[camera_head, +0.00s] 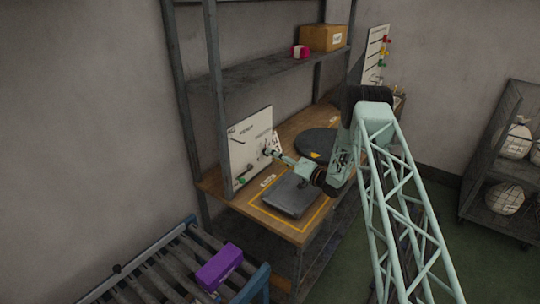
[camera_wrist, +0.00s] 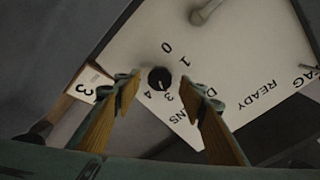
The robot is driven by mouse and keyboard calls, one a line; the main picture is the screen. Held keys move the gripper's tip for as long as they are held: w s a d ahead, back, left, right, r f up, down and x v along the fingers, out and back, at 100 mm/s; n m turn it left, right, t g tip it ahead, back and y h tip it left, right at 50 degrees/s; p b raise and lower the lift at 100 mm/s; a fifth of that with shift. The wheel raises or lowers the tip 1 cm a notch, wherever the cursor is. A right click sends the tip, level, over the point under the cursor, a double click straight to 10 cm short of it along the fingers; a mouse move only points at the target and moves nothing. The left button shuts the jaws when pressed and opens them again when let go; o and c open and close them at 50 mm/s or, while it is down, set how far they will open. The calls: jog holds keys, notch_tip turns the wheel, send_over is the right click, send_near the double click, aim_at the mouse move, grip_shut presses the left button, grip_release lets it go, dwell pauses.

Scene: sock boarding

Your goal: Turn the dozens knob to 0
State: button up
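A small round black knob (camera_wrist: 159,79) sits on a white panel (camera_wrist: 235,45) in the wrist view. The digits 0, 1, 3 and 4 show around it, rotated in the picture. A label partly hidden by the right finger reads "D…NS". The knob's pointer is too small to read. My gripper (camera_wrist: 168,88) is open, its two fingers on either side of the knob in the picture. I see no contact with the knob. In the head view my gripper (camera_head: 272,154) is close to the white panel (camera_head: 247,135), and the knob cannot be made out there.
A grey lever (camera_wrist: 206,12) and the word READY are on the panel. A card with a 3 (camera_wrist: 87,86) is at the left. In the head view a grey flat block (camera_head: 290,196) and a dark round plate (camera_head: 316,142) rest on the wooden bench (camera_head: 222,189).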

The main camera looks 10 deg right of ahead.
jog(key=shift+x, duration=1.45)
jog(key=shift+c, duration=0.7)
jog(key=c, duration=0.7)
